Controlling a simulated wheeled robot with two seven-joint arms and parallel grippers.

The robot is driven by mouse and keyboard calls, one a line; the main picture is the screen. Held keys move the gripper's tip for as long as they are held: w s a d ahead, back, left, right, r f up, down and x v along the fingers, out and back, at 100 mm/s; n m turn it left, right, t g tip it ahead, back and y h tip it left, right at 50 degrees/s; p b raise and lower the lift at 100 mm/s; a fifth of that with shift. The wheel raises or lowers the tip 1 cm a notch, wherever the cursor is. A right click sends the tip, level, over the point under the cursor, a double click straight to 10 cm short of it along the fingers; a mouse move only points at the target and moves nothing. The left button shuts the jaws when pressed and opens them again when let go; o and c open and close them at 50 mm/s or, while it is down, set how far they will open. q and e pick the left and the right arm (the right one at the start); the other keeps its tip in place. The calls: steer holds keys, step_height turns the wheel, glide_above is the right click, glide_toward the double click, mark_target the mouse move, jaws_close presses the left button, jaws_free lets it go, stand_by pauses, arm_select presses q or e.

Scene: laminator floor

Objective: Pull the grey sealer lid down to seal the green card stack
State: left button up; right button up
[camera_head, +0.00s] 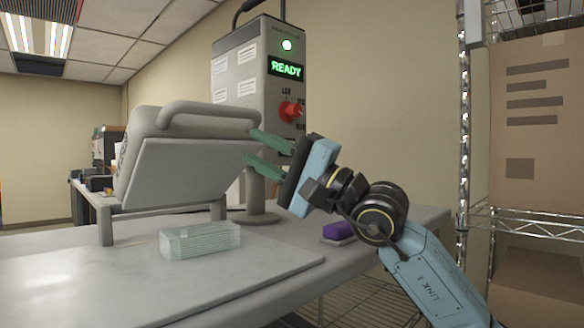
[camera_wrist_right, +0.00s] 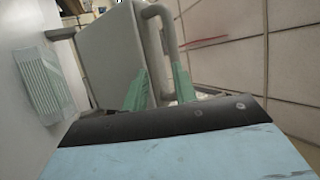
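The grey sealer lid (camera_head: 185,170) stands raised and tilted over the table, with a rounded bar handle (camera_head: 208,116) along its upper edge. The card stack (camera_head: 200,241), a pale green block, lies on the flat plate in front of and below the lid; it also shows in the right wrist view (camera_wrist_right: 45,82). My right gripper (camera_head: 257,149) is at the handle's right end, its two green fingers apart. In the right wrist view the handle (camera_wrist_right: 163,40) passes close by the fingers (camera_wrist_right: 160,85); I cannot tell whether they touch it. My left gripper is out of view.
A grey control box (camera_head: 245,75) with a green READY display and red knob stands behind the lid on a post. A purple-topped block (camera_head: 338,231) lies on the table at right. A wire rack (camera_head: 465,130) with cardboard boxes stands at far right.

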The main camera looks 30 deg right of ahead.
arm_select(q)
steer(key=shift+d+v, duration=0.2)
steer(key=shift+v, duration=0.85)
arm_select(e)
steer(key=v, duration=0.6)
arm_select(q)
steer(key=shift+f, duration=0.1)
